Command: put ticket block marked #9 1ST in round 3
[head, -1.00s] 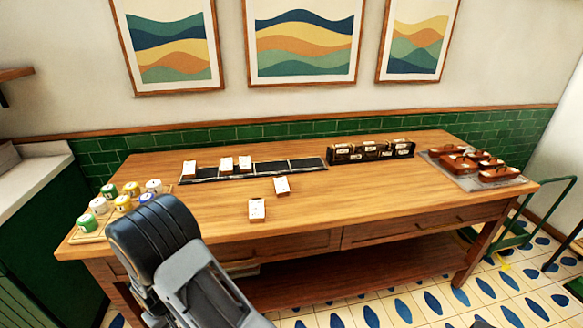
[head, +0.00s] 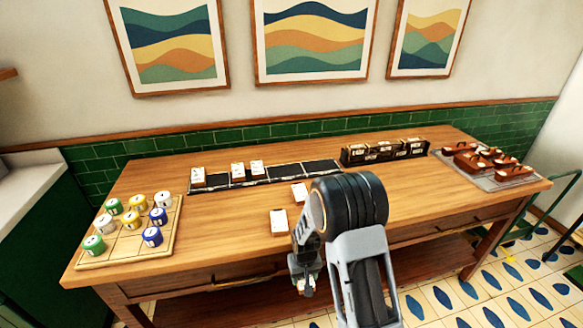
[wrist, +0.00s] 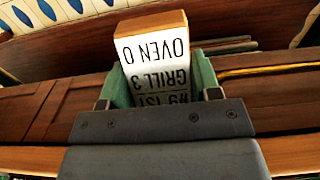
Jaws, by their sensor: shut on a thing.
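My gripper (wrist: 160,82) is shut on a ticket block (wrist: 155,55) with a wooden edge and a white face. Its print, upside down in the wrist view, reads OVEN 0, GRILL 3, #9 1ST. In the head view my gripper (head: 305,278) hangs in front of the table's front edge, and the held block is barely visible. A black slotted rail (head: 286,173) lies along the back of the table. Three ticket blocks stand in its left part, one at the left end (head: 198,178) and two side by side (head: 238,171). Its right slots look empty. Slot labels are too small to read.
Two more ticket blocks lie on the table (head: 148,187), one (head: 279,221) near my arm and one (head: 299,190) partly beside it. A board (head: 180,215) with coloured cylinders is at left. Dark boxes (head: 385,151) and a tray (head: 475,178) of brown pans are at right.

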